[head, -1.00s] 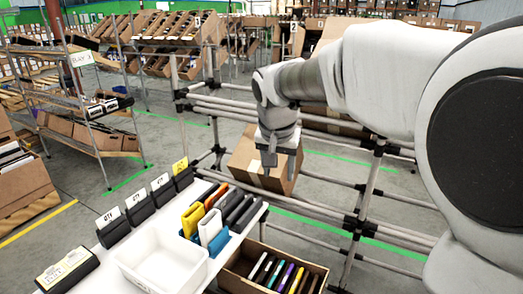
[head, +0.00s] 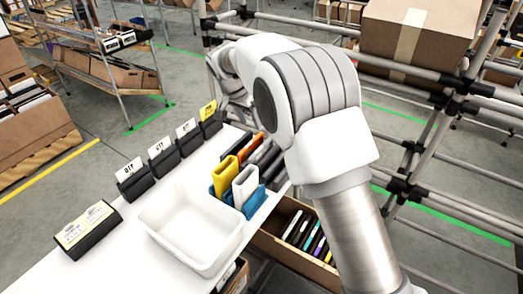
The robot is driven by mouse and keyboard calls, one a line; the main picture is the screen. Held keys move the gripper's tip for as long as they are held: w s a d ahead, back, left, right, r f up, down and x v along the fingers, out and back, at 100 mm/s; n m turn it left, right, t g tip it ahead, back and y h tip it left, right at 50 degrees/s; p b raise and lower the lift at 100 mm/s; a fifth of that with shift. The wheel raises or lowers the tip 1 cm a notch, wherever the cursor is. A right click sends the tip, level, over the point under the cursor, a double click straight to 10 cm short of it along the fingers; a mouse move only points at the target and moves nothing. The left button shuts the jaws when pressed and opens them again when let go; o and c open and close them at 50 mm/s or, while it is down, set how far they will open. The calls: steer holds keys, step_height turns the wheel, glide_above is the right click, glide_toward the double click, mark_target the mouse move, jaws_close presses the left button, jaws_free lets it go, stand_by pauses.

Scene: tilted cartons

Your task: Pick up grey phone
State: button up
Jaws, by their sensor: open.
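Several slim dark grey items (head: 266,156) stand on edge at the far right of the white table, behind a blue holder (head: 254,202). I cannot tell which of them, if any, is the grey phone. More slim upright items, black, white and purple, stand in a cardboard carton (head: 268,246) below the table's right edge. My gripper (head: 244,112) shows only in part near the table's far edge, with my own arm in front of it. It is open, and its fingertips are not clear. My arm also hides part of the dark grey items and the carton.
A white empty bin (head: 192,226) stands on the white table (head: 110,254). Yellow and white upright items stand in the blue holder. Several black label stands (head: 133,181) line the table's left side. Pipe racking (head: 425,150) with a large carton (head: 418,38) is at the right.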

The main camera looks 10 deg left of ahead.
steer(key=b, duration=0.2)
glide_above(261, 147)
steer(key=s, duration=0.4)
steer(key=f, duration=1)
steer(key=shift+w+a+f, duration=0.15)
steer(key=shift+w+f, duration=0.1)
steer(key=shift+f, duration=0.15)
steer(key=shift+w+a+b+x, duration=0.1)
steer(key=shift+w+x, duration=0.05)
steer(key=shift+x, duration=0.8)
steer(key=shift+w+a+b+x, duration=0.1)
steer(key=shift+w+a+x, duration=0.1)
steer(key=shift+x, duration=0.8)
steer(key=shift+w+a+b+x, duration=0.1)
steer(key=shift+w+x, duration=0.05)
steer(key=shift+x, duration=0.8)
steer(key=shift+d+r, duration=0.15)
steer(key=shift+d, duration=0.05)
jaws_close()
